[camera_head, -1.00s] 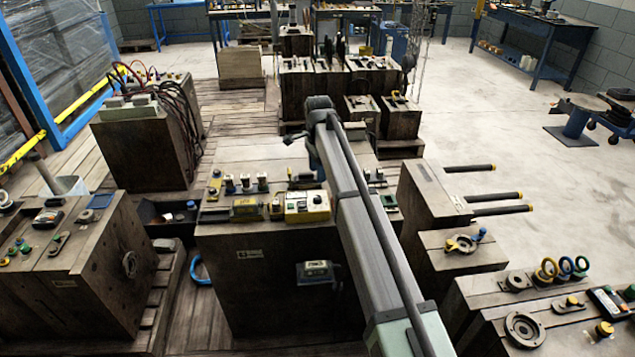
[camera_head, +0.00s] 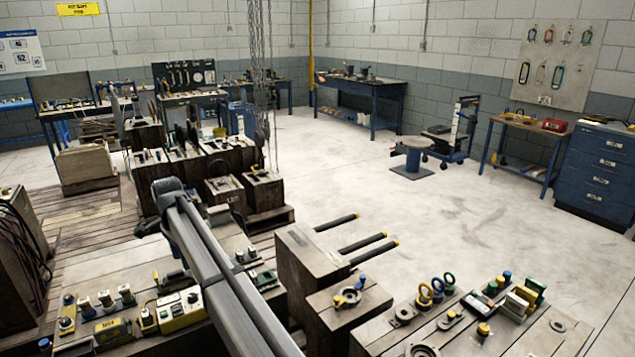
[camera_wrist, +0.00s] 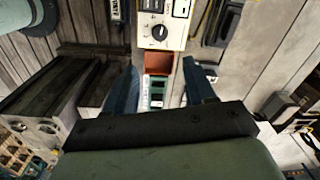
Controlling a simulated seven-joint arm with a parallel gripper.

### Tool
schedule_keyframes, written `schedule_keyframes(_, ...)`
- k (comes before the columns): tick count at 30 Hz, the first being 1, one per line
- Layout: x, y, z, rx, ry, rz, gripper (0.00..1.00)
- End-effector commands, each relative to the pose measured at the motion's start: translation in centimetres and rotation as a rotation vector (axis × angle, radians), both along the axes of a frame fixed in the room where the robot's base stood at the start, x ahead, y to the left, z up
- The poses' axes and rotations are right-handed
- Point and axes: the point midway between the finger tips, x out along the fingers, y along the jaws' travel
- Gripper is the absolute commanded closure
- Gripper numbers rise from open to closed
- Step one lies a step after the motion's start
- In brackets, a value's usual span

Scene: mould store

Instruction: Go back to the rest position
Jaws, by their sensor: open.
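My gripper (camera_wrist: 160,67) shows in the wrist view with its two blue fingers spread apart. Nothing is held between them. Beyond the fingers are a white control box with a black dial (camera_wrist: 160,30), a small reddish-brown open box (camera_wrist: 158,63) and a green-and-white item (camera_wrist: 156,92). In the head view my arm reaches from the bottom over the wooden block with the controls. The gripper is mostly hidden there behind my arm. A yellow-and-white control box (camera_head: 180,308) sits on that block, left of my arm. The rest position is not marked in any view.
Three dark bars (camera_head: 362,243) stick out from a wooden block right of my arm. Rings and small parts stand on the front right block (camera_head: 440,330). Chains (camera_head: 262,90) hang behind. The pale floor (camera_head: 450,215) at the right is largely clear.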

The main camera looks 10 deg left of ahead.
Motion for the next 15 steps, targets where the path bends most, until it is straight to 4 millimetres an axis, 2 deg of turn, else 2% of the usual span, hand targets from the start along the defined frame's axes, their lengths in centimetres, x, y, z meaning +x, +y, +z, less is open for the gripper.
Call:
schedule_keyframes(5, 0.0, 0.0, 0.0, 0.001, -0.005, 0.101, 0.45)
schedule_keyframes(15, 1.0, 1.3, 0.0, 0.069, -0.138, 0.643, 0.45)
